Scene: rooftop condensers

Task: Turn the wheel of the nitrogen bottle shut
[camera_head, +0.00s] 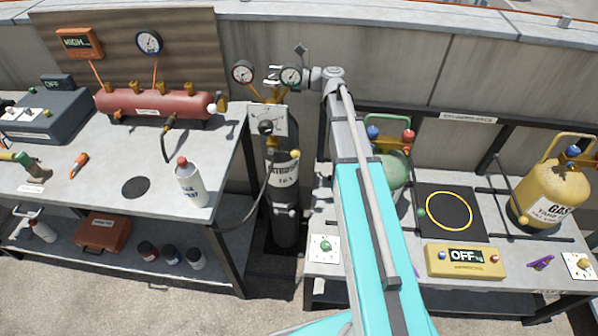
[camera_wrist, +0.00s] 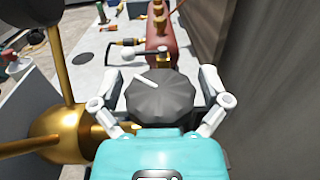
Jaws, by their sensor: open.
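The nitrogen bottle (camera_head: 284,190) is a dark upright cylinder with a white label, standing between the two benches. In the wrist view, its wheel (camera_wrist: 158,98) is a dark grey, faceted round knob with a white mark pointing to the upper left. My gripper (camera_wrist: 160,78) is open, with one pale finger on each side of the wheel. I cannot tell whether the fingers touch it. In the head view my gripper (camera_head: 276,78) is at the bottle's top, beside the gauges, and the wheel is not clearly visible there.
Brass fittings (camera_wrist: 60,135) lie close left of my gripper in the wrist view. A wall stands close behind.

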